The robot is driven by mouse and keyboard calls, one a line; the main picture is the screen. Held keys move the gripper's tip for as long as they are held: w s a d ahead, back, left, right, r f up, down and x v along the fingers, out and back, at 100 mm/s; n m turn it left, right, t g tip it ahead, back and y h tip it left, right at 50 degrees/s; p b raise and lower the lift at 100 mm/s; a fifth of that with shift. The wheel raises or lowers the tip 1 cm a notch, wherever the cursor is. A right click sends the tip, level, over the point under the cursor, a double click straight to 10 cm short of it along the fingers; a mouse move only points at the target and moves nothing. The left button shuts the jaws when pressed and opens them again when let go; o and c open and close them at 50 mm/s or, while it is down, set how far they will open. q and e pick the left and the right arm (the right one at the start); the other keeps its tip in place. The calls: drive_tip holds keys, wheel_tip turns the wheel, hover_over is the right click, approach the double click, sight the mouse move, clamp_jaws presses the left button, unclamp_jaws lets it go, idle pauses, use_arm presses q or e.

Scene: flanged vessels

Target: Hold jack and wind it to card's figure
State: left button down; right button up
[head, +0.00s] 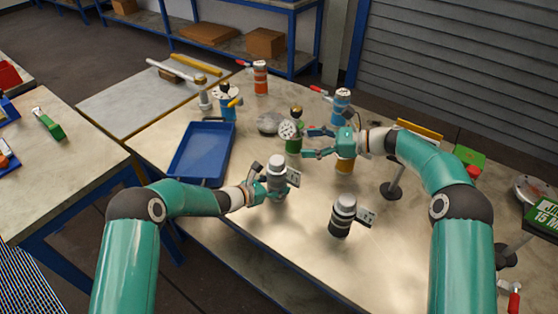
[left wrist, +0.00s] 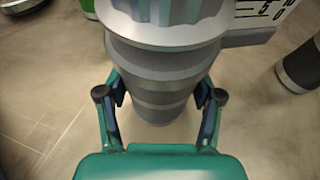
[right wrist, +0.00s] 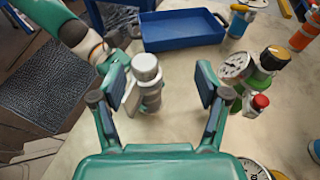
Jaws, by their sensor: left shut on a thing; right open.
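A grey jack (head: 277,185) with a ribbed silver cap (head: 276,161) stands upright on the table. My left gripper (head: 267,189) is shut around its body; in the left wrist view a pad presses each side of the jack (left wrist: 155,75). A plate with figures (left wrist: 262,12) sticks out from its side, mostly cut off there. My right gripper (head: 306,144) is open and empty, above the table and beyond the jack. In the right wrist view the jack's cap (right wrist: 145,67) shows between the open fingers, apart from them. A green card (head: 546,213) at the right edge reads "15 M", cut off.
A second, black jack (head: 342,216) stands to the right. A green vessel with a gauge (head: 290,130) is close to my right gripper. A blue tray (head: 200,152) lies at left; blue (head: 341,101) and orange (head: 260,78) vessels stand behind. The table's front is mostly clear.

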drive_tip(key=s+m+t, duration=0.1)
drive_tip(key=t, duration=0.1)
drive_tip(key=m+h, duration=0.3)
approach(281, 161)
drive_tip(key=shift+t, duration=0.5)
drive_tip(key=x, duration=1.1)
drive_tip(key=shift+s+a+f, duration=0.25)
drive_tip(key=shift+s+f, duration=0.05)
drive_tip(key=shift+n, duration=0.3)
drive_tip(key=c, duration=1.2)
